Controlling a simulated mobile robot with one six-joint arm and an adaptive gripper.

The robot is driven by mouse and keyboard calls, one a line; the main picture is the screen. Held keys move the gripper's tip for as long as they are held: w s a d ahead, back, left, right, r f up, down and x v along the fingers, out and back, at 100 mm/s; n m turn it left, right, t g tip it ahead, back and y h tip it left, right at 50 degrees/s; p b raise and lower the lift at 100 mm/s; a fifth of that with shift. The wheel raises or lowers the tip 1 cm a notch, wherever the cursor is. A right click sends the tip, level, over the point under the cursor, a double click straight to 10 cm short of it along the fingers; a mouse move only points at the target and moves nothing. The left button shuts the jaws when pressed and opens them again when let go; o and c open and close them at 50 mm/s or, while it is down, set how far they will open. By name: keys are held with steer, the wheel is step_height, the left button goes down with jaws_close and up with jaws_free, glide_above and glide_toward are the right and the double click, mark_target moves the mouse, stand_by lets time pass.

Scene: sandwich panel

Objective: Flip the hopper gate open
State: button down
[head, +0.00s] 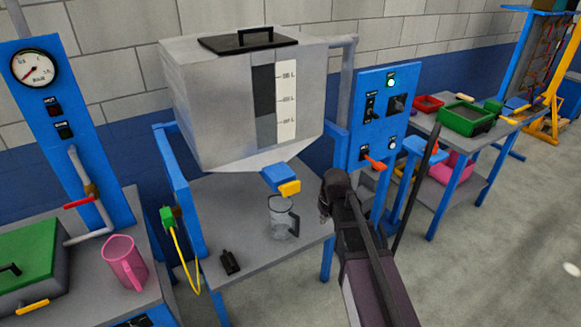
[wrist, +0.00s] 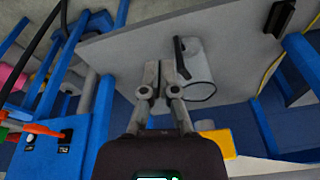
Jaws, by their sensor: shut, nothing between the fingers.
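The grey hopper (head: 215,100) stands over a grey table, with a black-handled lid and a level gauge. Its blue gate block (head: 279,175) is at the bottom outlet, with a yellow tab (head: 290,188) sticking out at the front. A clear jug (head: 283,222) stands below the outlet. My gripper (head: 324,212) is just right of the tab and jug, apart from the tab, its fingers hard to make out. In the wrist view my gripper (wrist: 165,72) is shut and empty, pointing towards the jug (wrist: 198,70). The yellow tab (wrist: 218,143) shows beside the gripper body, partly hidden.
A blue control panel (head: 376,125) with switches stands right of the hopper. A black object (head: 229,262) lies on the table's front left. A pink jug (head: 124,262) stands on the left bench. Blue frame posts flank the hopper.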

mark_target(298, 189)
steer(key=w+a+r+n+p, duration=0.1)
steer(key=w+a+r+p, duration=0.3)
steer(key=a+r+p, duration=0.1)
steer(key=w+a+r+n+t+y+p, duration=0.1)
steer(key=w+a+r+p, duration=0.3)
steer(key=r+p, duration=0.4)
step_height(298, 189, up, 2)
steer(key=shift+w+a+r+n, duration=0.25)
steer(key=shift+w+a+n, duration=0.15)
steer(key=shift+a, duration=0.1)
steer(key=shift+f, duration=0.15)
steer(key=b+x, duration=0.9)
steer(key=shift+w+a+f, duration=0.15)
steer(key=shift+w+f, duration=0.05)
steer(key=shift+f, duration=0.1)
steer(key=shift+s+d, duration=0.75)
steer(key=shift+s, duration=0.35)
steer(key=shift+s+d, duration=0.7)
steer(key=shift+s, duration=0.35)
